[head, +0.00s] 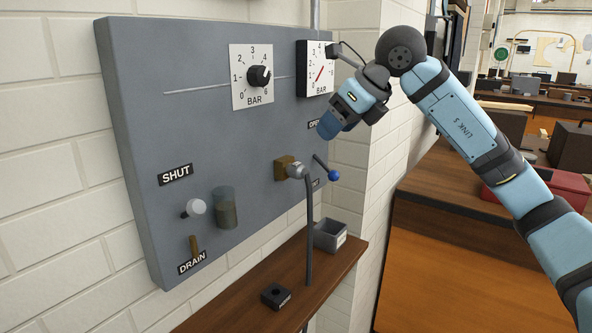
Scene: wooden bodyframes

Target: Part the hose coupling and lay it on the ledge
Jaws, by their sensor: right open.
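The hose coupling (296,171) is a grey fitting joined to a brass block (283,165) on the grey-blue panel (150,90). A dark hose (309,230) hangs from it down past the ledge. The wooden ledge (235,312) runs below the panel. My right gripper (327,129) is open, in front of the panel's right edge, above the coupling and apart from it. Its fingers are seen at an angle and nothing shows between them. My left gripper is out of view.
A blue-knobbed lever (333,174) sticks out just right of the coupling. A grey open bin (331,236) and a black block with a hole (276,297) stand on the ledge. The panel bears a knobbed dial (258,76), a gauge (316,70) and a drain lever (194,244).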

